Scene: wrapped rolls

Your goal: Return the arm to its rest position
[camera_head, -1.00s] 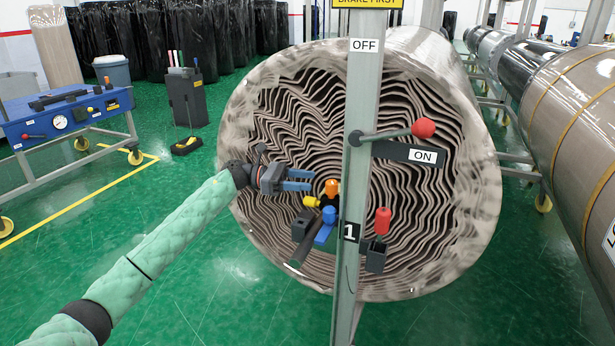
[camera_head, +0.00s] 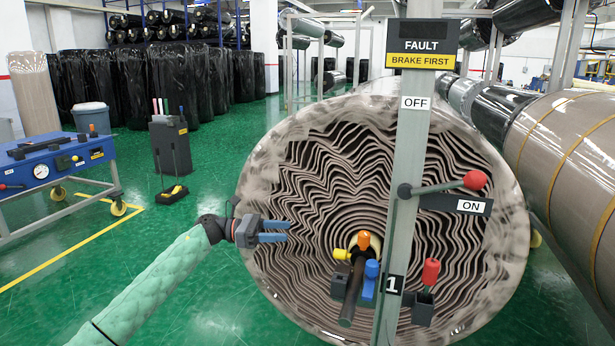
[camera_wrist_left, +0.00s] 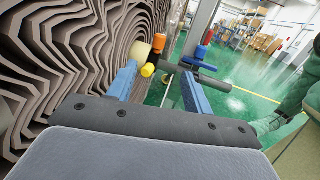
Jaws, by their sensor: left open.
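My left arm, in a green sleeve, comes in from the lower left in the head view. My left gripper (camera_head: 274,231) has blue fingers, is open and empty, and stands in front of the left part of the wrapped roll's end (camera_head: 330,190). Its two fingers are spread apart in the wrist view (camera_wrist_left: 160,88). The roll end shows wavy layers. My right gripper is not in view.
A grey post (camera_head: 408,170) stands before the roll, with a red-knobbed lever (camera_head: 474,180) by the ON label. Orange, yellow, blue and red fittings (camera_head: 364,268) sit low on it. A blue cart (camera_head: 55,162) stands left.

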